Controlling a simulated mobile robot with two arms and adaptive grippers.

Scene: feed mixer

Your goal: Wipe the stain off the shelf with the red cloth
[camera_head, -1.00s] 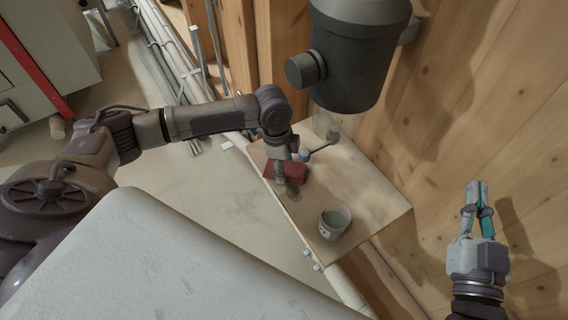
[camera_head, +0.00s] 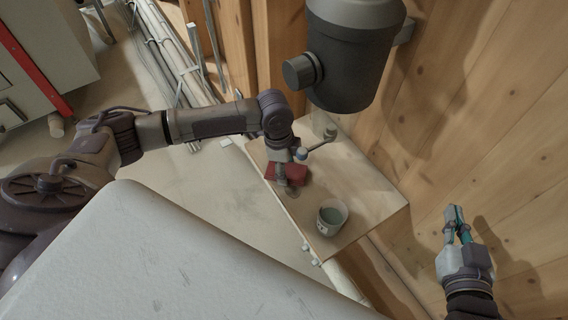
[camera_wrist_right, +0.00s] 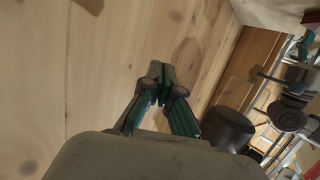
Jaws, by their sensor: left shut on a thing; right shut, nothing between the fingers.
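The red cloth (camera_head: 298,172) is on the wooden shelf (camera_head: 368,190), near its left side. My left gripper (camera_head: 290,181) reaches down over the cloth and is shut on it. The fingers and arm hide part of the cloth. A faint dark patch, perhaps the stain (camera_head: 293,193), shows on the shelf just in front of the fingers; its full extent is hard to tell. My right gripper (camera_head: 455,224) is shut and empty, away to the right of the shelf, in front of the wooden wall. It also shows shut in the right wrist view (camera_wrist_right: 160,85).
A dark rod with a knob (camera_head: 303,153) is behind the cloth. A large dark cylinder (camera_head: 350,60) hangs above the back of the shelf. The shelf's right part is clear.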

